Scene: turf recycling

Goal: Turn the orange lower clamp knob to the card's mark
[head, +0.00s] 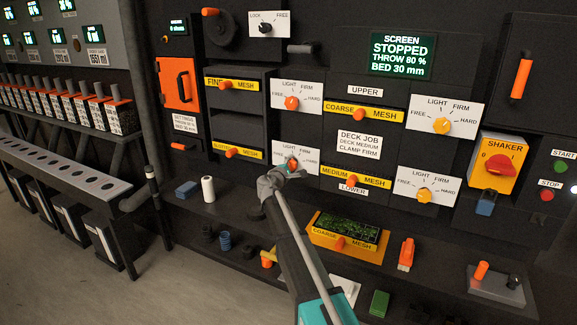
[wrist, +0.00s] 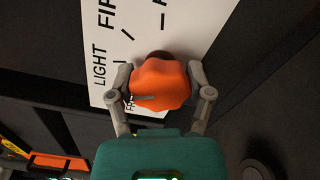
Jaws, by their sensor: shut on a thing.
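The orange lower clamp knob (wrist: 160,85) sits on a white dial plate (wrist: 188,22) marked FREE, LIGHT and FIRM in the wrist view; HARD is readable in the head view. My gripper (wrist: 160,82) is shut on the knob, one finger on each side. A thin grey line on the knob points toward the FREE end. In the head view my gripper (head: 285,172) covers part of the lower left dial. The card (head: 359,144) reads DECK JOB, DECK MEDIUM, CLAMP FIRM.
Another orange knob (head: 291,103) sits above, and yellow knobs (head: 441,125) are on the right dials. The shaker switch (head: 499,163) is further right. The screen (head: 402,55) reads STOPPED.

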